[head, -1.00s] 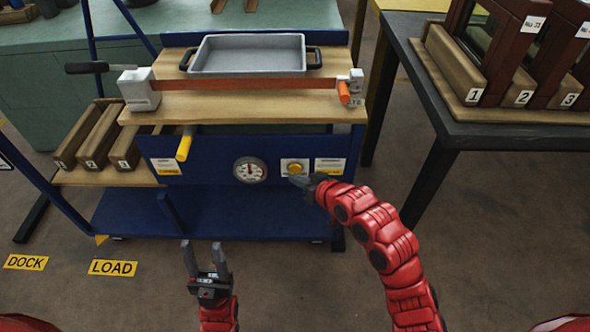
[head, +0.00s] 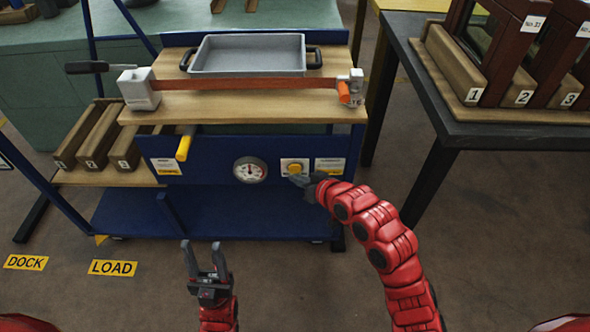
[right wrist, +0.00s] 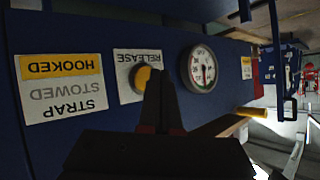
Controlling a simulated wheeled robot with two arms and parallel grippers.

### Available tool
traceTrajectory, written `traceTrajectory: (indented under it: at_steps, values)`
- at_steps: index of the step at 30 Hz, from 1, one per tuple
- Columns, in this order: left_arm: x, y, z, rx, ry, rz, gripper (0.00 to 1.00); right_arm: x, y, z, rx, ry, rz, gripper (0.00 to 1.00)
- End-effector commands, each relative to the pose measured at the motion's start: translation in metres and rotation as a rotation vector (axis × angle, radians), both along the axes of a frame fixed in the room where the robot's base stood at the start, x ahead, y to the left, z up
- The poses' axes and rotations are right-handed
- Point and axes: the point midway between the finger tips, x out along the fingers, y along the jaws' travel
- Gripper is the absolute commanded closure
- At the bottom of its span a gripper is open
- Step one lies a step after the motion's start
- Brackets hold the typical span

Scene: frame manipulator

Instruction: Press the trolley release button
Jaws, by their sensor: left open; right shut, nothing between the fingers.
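The yellow round release button (head: 295,169) sits on a white plate on the front of the blue trolley (head: 218,143). In the right wrist view the button (right wrist: 142,78) is beside a RELEASE label, which appears upside down. My right gripper (head: 293,180) is shut and empty, with its tips right at the button's lower edge. In the right wrist view its fingers (right wrist: 160,85) cover part of the button. I cannot tell whether they touch it or whether it is pressed in. My left gripper (head: 204,250) is open and empty, low in front of the trolley.
A round gauge (head: 250,170) is left of the button. A yellow-ended handle (head: 184,147) sticks out further left. A grey tray (head: 248,72) and an orange strap (head: 230,84) are on the trolley top. A dark table (head: 423,78) with frames stands at right.

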Motion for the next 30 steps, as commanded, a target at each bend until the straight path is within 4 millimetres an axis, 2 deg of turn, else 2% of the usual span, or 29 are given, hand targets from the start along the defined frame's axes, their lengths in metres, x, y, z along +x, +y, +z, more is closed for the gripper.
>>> traceTrajectory:
  at_steps: [5, 30]
  values:
    - [0.0, 0.0, -0.002, 0.0, 0.0, 0.0, 0.5, 0.006, 0.0, 0.0, 0.002, 0.0, -0.001, 1.0]
    - [0.0, 0.0, -0.004, 0.0, 0.0, 0.0, 0.5, 0.012, 0.0, 0.0, 0.001, -0.001, 0.0, 1.0]
